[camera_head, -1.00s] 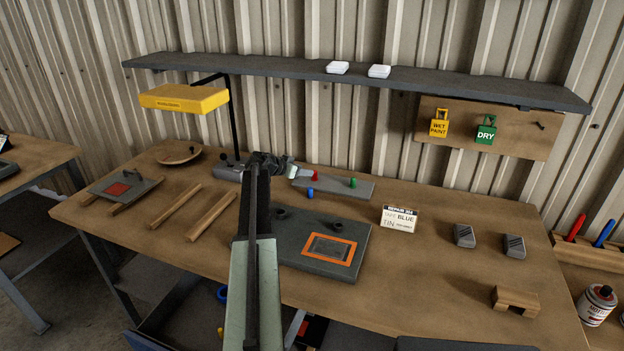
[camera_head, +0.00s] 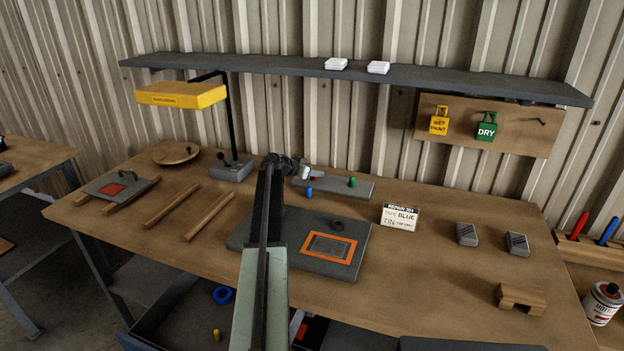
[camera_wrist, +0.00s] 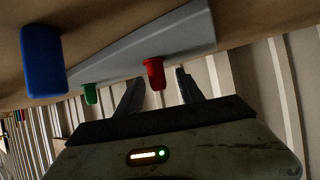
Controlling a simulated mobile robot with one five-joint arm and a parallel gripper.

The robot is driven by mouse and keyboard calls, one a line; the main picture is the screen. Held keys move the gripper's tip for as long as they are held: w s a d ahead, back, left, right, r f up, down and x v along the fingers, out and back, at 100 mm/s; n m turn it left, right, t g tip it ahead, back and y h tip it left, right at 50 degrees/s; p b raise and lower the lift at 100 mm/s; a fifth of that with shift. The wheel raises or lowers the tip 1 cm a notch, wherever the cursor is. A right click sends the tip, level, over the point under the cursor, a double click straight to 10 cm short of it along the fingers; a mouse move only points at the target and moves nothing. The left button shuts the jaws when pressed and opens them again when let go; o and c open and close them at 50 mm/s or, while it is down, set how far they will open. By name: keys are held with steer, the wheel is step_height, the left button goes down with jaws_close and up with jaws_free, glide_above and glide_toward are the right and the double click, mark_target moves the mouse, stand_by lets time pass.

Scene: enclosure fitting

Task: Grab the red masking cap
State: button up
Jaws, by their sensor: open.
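The red masking cap (camera_wrist: 154,73) stands on a grey strip (camera_wrist: 185,40) and shows between my two finger tips in the wrist view. My gripper (camera_wrist: 159,82) is open, with one finger to each side of the cap in that picture; I cannot tell whether either touches it. In the head view my gripper (camera_head: 306,173) is at the left part of the grey strip (camera_head: 335,189) and hides most of the red cap. A green cap (camera_head: 352,182) stands further right on the strip. A blue cap (camera_head: 309,192) stands in front of the strip.
A dark panel with an orange-framed window (camera_head: 330,246) lies in front, partly behind my arm. A sign card (camera_head: 400,217) stands to the right. A yellow lamp (camera_head: 180,95) is at the left and a shelf (camera_head: 440,77) runs above.

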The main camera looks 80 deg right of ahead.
jaws_close()
